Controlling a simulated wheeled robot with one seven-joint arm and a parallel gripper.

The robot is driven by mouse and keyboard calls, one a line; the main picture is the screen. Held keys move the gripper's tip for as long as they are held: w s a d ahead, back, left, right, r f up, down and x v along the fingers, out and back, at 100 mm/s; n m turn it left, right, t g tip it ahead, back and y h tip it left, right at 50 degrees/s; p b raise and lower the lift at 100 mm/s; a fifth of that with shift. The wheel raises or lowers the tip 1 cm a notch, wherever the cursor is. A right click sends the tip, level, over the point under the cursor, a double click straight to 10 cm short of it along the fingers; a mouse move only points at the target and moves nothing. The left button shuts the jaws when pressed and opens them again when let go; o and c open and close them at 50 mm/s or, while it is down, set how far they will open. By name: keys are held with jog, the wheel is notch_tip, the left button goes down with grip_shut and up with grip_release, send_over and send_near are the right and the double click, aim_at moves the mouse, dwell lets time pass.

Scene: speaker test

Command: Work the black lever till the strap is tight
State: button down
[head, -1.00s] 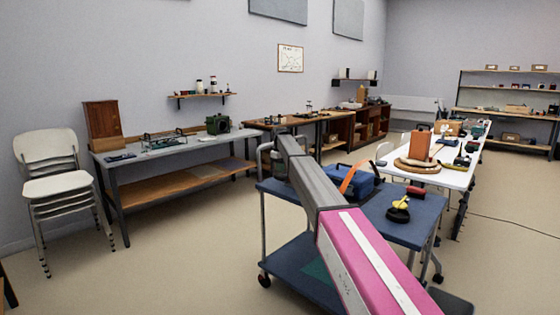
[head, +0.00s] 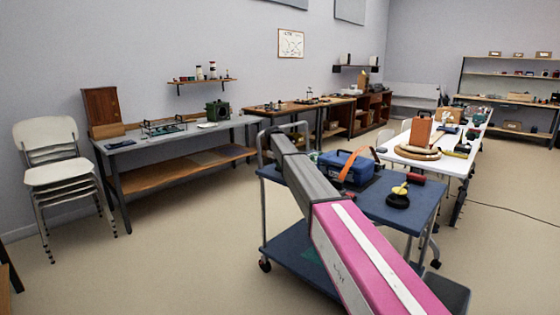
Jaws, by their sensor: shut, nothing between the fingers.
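A blue case (head: 336,160) sits on the blue top of a trolley (head: 432,190). An orange strap (head: 350,165) stands up across the right part of the case. A black lever cannot be made out at this size, and I cannot tell how tight the strap is. My grey and pink arm reaches in from the bottom right and crosses in front of the trolley's left part and the near side of the case. My gripper is not to be seen; the arm's far end is beside the case's left side.
On the trolley, right of the case, are a black and yellow item (head: 398,196) and a dark red item (head: 415,179). A white table (head: 440,168) stands behind. Stacked chairs (head: 58,174) and a workbench (head: 180,139) are left. Floor at front left is clear.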

jog(key=shift+f, duration=1)
jog(key=s+v, duration=0.1)
jog(key=v, duration=1.3)
jog(key=shift+a, duration=0.45)
